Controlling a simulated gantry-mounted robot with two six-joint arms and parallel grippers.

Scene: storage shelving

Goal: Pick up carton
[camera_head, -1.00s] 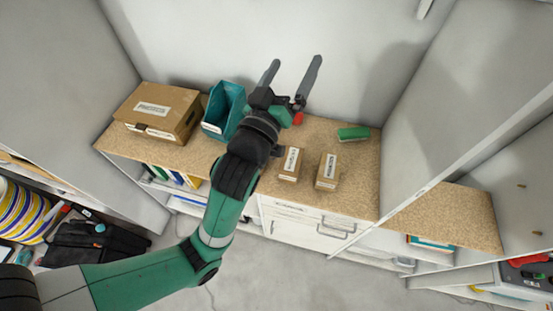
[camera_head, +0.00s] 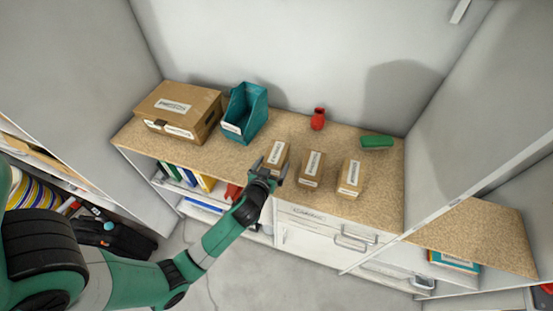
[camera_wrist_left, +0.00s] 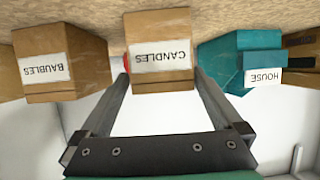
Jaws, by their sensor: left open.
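Three small brown cartons stand in a row on the tan worktop. The left carton (camera_head: 279,152) is at my left gripper (camera_head: 270,168); the middle carton (camera_head: 311,168) and right carton (camera_head: 350,177) stand to its right. In the left wrist view, the carton labelled CANDLES (camera_wrist_left: 158,28) appears upside down between the fingertips of my open left gripper (camera_wrist_left: 160,76). Whether the fingers touch it I cannot tell. A carton labelled BAUBLES (camera_wrist_left: 65,45) is at the left there. My right gripper is not in view.
A large brown box (camera_head: 196,98) and a teal holder (camera_head: 244,112) stand to the left. A red vase (camera_head: 318,119) and a green item (camera_head: 376,142) are at the back. A drawer unit (camera_head: 312,240) is below; a tall grey panel (camera_head: 480,130) borders the right.

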